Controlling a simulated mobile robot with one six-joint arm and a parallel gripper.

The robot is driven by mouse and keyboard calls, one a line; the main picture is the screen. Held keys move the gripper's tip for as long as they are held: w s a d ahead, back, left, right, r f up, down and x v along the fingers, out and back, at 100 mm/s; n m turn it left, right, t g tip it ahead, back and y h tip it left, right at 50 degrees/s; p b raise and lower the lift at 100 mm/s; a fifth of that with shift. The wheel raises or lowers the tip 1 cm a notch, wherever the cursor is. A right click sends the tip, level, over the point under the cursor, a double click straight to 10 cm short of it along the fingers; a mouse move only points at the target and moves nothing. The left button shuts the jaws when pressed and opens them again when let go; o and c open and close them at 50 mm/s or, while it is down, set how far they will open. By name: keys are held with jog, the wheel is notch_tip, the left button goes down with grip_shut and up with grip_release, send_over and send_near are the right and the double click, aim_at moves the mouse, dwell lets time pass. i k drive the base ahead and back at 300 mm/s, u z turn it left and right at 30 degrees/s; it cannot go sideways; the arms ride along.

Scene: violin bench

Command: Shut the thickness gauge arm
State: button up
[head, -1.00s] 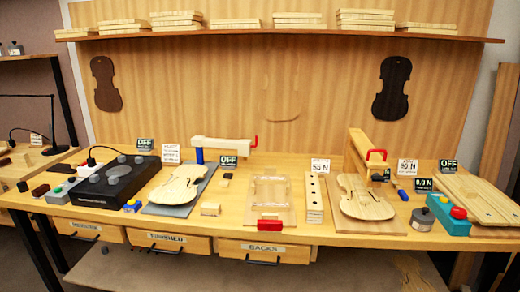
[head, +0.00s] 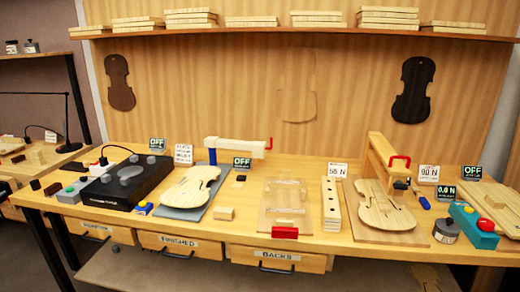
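A pale arm (head: 236,146) on a blue post (head: 212,156) stands at the back left of the bench, and looks like the thickness gauge arm. It reaches to the right from the post, with a red handle (head: 269,144) at its right end. It points away from the violin plate (head: 190,187) on the grey base (head: 180,212) in front of it. A sign (head: 242,163) reading OFF stands below the arm. My gripper is not in view.
A second wooden arm (head: 380,150) with a red handle stands over another violin plate (head: 384,206) at the right. A black box (head: 126,181) is at the left. A clear fixture (head: 284,200) and a holed wooden block (head: 331,205) are mid-bench. Labelled drawers (head: 277,260) line the front.

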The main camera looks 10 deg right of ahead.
aim_at(259, 148)
jog(key=z, duration=0.05)
jog(key=i, duration=0.55)
jog(key=z, duration=0.4)
jog(key=k, duration=0.15)
jog(key=u, duration=2.9)
